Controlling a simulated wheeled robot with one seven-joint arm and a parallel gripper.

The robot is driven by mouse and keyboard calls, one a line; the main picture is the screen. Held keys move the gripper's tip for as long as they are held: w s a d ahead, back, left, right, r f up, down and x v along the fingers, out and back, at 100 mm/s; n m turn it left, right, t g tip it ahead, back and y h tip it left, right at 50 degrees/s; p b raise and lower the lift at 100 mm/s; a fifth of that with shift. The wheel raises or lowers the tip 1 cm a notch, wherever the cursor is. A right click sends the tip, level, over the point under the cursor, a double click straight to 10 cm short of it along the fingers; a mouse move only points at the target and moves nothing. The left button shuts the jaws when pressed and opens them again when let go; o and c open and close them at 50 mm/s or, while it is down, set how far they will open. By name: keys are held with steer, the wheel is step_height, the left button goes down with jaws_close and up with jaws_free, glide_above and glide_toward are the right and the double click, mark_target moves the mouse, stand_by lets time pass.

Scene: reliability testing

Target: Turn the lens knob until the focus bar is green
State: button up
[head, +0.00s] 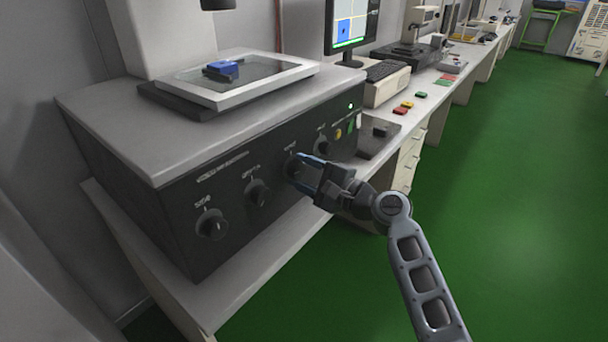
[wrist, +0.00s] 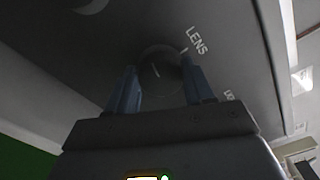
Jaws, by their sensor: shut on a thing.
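The lens knob (wrist: 160,72) is a dark round knob with a pale pointer line, beside the printed word LENS in the wrist view. My gripper (wrist: 160,82) has its blue fingers on either side of the knob and is shut on it. In the head view my gripper (head: 299,171) reaches the dark front panel from the right and partly hides the lens knob (head: 291,168). The monitor (head: 352,27) shows a blue, white and yellow picture, with a thin green strip along the screen's lower edge. I cannot tell whether that strip is the focus bar.
Other knobs, such as the far-left one (head: 212,225), sit on the same panel. A blue part (head: 221,70) lies on the framed glass stage (head: 262,83). The green floor at right is clear.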

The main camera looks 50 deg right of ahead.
stand_by(0.3)
steer(key=o, duration=1)
steer(key=shift+o, duration=0.2)
steer(key=s, duration=0.7)
steer(key=shift+s+b, duration=0.4)
steer(key=shift+b, duration=0.05)
steer(key=shift+d, duration=0.1)
